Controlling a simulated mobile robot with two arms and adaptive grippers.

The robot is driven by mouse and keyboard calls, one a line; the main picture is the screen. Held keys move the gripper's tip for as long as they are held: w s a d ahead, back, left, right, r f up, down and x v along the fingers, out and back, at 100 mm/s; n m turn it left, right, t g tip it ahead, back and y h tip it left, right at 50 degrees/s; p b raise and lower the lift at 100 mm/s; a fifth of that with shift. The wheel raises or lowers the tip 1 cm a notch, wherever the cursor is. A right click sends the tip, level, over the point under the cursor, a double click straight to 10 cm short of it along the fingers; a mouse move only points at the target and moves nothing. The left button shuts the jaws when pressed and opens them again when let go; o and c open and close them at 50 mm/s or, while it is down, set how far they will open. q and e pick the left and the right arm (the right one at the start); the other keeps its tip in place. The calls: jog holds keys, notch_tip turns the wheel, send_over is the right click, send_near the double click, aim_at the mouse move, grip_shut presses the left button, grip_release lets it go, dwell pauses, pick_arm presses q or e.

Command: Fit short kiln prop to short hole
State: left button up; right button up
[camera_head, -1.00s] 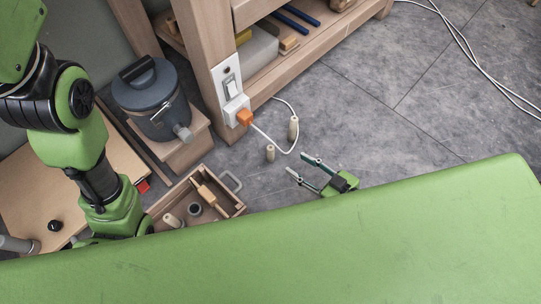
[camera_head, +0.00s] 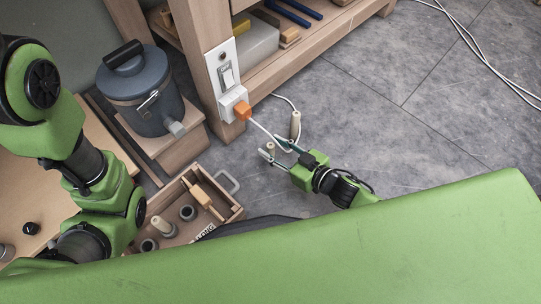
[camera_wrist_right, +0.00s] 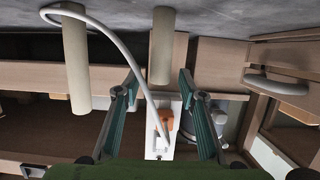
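The short kiln prop (camera_head: 270,149), a pale upright cylinder, stands on the floor and shows shorter than the prop beside it. It also shows in the right wrist view (camera_wrist_right: 162,45), upside down there, between the finger lines. My right gripper (camera_head: 272,146) is open, its fingertips around or just short of that prop; contact cannot be told. Its two teal fingers are spread in the wrist view (camera_wrist_right: 158,82). Round grey sockets (camera_head: 188,212) sit in a wooden box (camera_head: 222,189); which one is the short hole cannot be told. My left gripper is out of view.
A taller pale prop (camera_head: 295,126) stands just behind, close to a white cable (camera_head: 262,130). The box also holds another pale prop (camera_head: 163,226) and a wooden tool (camera_head: 203,196). A grey lidded pot (camera_head: 145,90) stands on a wooden block.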

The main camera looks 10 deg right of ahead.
jog(key=shift+x, duration=0.75)
grip_shut()
jog(key=shift+r, duration=0.1)
jog(key=shift+r, duration=0.1)
